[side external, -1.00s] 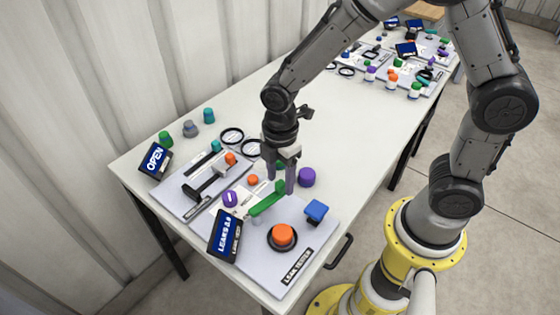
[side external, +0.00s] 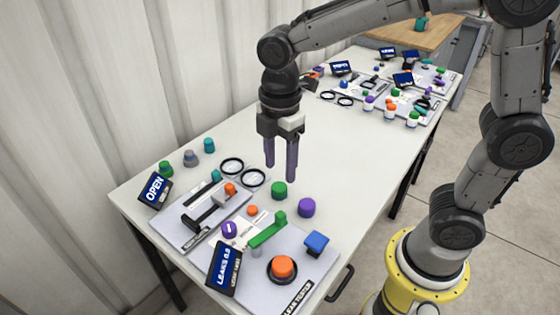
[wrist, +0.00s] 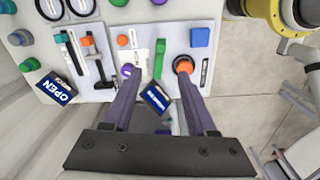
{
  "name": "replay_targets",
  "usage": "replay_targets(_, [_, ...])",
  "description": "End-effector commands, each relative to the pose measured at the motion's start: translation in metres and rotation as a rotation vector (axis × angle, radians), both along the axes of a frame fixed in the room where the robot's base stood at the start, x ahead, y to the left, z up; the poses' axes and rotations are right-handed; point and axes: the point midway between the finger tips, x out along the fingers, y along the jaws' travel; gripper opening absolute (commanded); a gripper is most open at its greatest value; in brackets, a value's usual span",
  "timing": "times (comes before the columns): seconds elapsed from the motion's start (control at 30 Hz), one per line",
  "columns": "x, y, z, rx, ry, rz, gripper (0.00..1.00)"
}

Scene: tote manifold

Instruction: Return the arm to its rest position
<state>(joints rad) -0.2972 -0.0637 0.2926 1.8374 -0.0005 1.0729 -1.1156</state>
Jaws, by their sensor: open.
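My gripper (side external: 281,172) hangs above the table, fingers pointing down, apart and empty. In the wrist view its two purple-grey fingers (wrist: 158,95) are spread with nothing between them. Below it on the white table (side external: 335,150) stand a green cap (side external: 279,190) and a purple cap (side external: 307,207). The leak tester panel (side external: 318,247) lies in front, with a green lever (side external: 267,231), an orange button (side external: 283,266) and a blue block (side external: 316,243). My gripper touches none of them.
A second panel (side external: 185,226) with a black handle sits at the left by the OPEN sign (side external: 155,189). A LEAKS display (side external: 224,268) stands in front. Black rings (side external: 232,166) lie behind. More stations fill the far end; the table's middle is mostly clear.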

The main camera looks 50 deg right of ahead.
Motion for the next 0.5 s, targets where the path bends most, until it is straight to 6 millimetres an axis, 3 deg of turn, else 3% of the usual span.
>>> replay_targets(0.23, [0.001,-0.004,0.003,0.003,-0.009,-0.012,0.57])
replay_targets(0.37, [-0.002,-0.019,0.029,0.022,-0.083,-0.054,0.57])
replay_targets(0.5, [-0.033,-0.049,0.062,0.054,-0.200,-0.184,0.57])
